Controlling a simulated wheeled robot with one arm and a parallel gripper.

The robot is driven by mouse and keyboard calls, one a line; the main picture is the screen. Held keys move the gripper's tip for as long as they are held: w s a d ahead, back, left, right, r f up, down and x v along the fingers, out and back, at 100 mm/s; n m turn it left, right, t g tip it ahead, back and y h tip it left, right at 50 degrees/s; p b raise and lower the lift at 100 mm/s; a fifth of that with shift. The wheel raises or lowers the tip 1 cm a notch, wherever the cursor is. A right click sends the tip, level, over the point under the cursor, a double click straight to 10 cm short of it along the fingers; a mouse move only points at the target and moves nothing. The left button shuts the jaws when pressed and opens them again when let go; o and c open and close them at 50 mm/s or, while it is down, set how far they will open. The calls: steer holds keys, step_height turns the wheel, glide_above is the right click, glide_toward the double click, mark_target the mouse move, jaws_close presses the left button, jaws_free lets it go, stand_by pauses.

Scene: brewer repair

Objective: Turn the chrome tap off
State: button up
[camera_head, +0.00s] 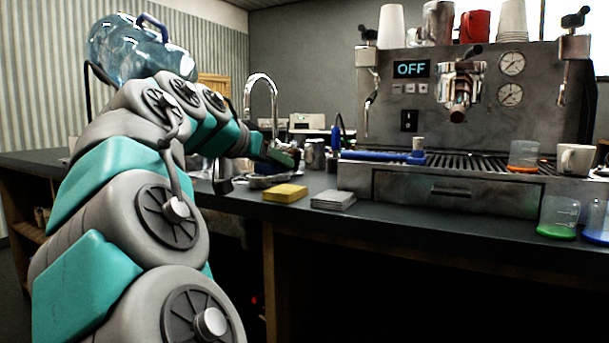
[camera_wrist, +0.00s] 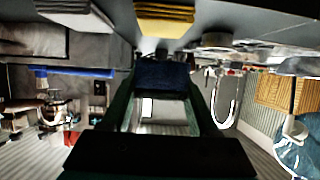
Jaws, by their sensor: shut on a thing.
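The chrome tap (camera_head: 261,92) rises in a tall curve behind the counter, beyond my forearm. It also shows upside down in the wrist view (camera_wrist: 224,104), to the right of my gripper and apart from it. My arm hides its base in the head view, and I cannot make out its handle or whether water runs. My gripper (camera_head: 284,158) is over the counter near the tap. In the wrist view my gripper (camera_wrist: 162,85) is shut on a dark blue block-like thing (camera_wrist: 162,75), whose kind I cannot tell.
Yellow folded cloths (camera_head: 285,193) and grey folded cloths (camera_head: 333,200) lie at the counter's front edge. The espresso machine (camera_head: 460,130), its display reading OFF, stands to the right. A large water bottle (camera_head: 135,52) stands behind my arm.

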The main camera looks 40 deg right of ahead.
steer(key=w+d, duration=0.2)
steer(key=d, duration=0.2)
steer(key=w+d+f+p, duration=0.1)
steer(key=w+d, duration=0.2)
steer(key=d, duration=0.1)
steer(key=w+d, duration=0.2)
steer(key=d, duration=0.2)
steer(key=shift+w+f, duration=0.2)
steer(key=shift+w, duration=0.05)
steer(key=shift+s+f, duration=0.1)
steer(key=shift+f, duration=1.65)
steer(key=shift+f, duration=0.1)
